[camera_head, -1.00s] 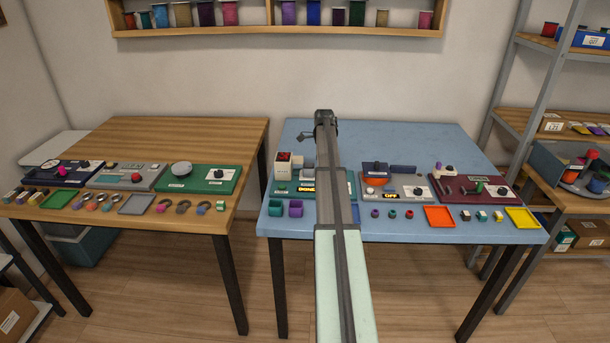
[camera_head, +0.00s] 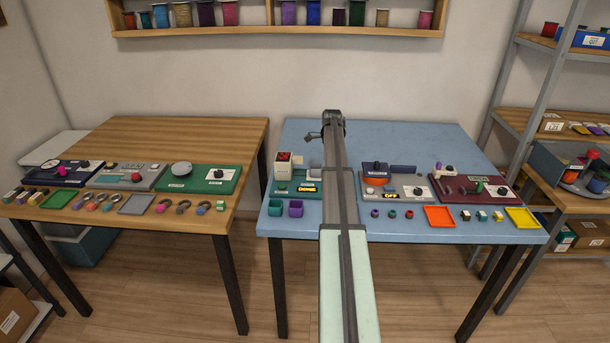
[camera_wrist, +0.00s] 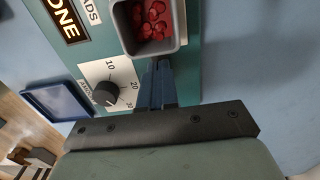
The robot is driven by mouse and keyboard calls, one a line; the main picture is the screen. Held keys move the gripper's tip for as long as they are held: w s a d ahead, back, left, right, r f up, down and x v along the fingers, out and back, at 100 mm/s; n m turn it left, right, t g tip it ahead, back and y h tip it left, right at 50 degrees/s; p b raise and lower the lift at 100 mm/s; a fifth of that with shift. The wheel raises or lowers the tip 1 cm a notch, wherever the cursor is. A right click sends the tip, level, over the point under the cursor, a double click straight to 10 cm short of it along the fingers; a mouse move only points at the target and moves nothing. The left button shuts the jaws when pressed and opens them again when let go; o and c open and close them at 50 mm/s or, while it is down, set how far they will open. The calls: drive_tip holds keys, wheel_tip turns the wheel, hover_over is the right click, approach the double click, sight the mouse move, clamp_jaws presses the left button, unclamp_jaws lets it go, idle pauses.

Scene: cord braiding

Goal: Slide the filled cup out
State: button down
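The filled cup (camera_wrist: 152,42) is a grey square cup with red beads inside, at the top of the wrist view. It stands upright on the teal board of the bead station (camera_wrist: 185,78). My gripper's (camera_wrist: 160,75) two fingers are close together, with their tips right against the cup's near side. I cannot tell whether a part of the cup is between them. An amount dial (camera_wrist: 106,92) is left of the fingers, and a DONE sign (camera_wrist: 65,18) is further up left.
A blue tray (camera_wrist: 58,101) lies left of the dial in the wrist view. Two purple and teal bins (camera_head: 296,208) stand at the blue table's front edge. Other station boards (camera_head: 476,188) and trays (camera_head: 439,217) lie to the right. The blue table's back (camera_head: 400,135) is clear.

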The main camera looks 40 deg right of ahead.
drive_tip(key=shift+s+d, duration=0.85)
drive_tip(key=shift+d, duration=0.05)
drive_tip(key=shift+w+a, duration=0.15)
drive_tip(key=shift+a, duration=0.05)
idle(0.3)
drive_tip(key=shift+w+a, duration=0.3)
wheel_tip(320, 180, up, 11)
idle(1.0)
idle(0.4)
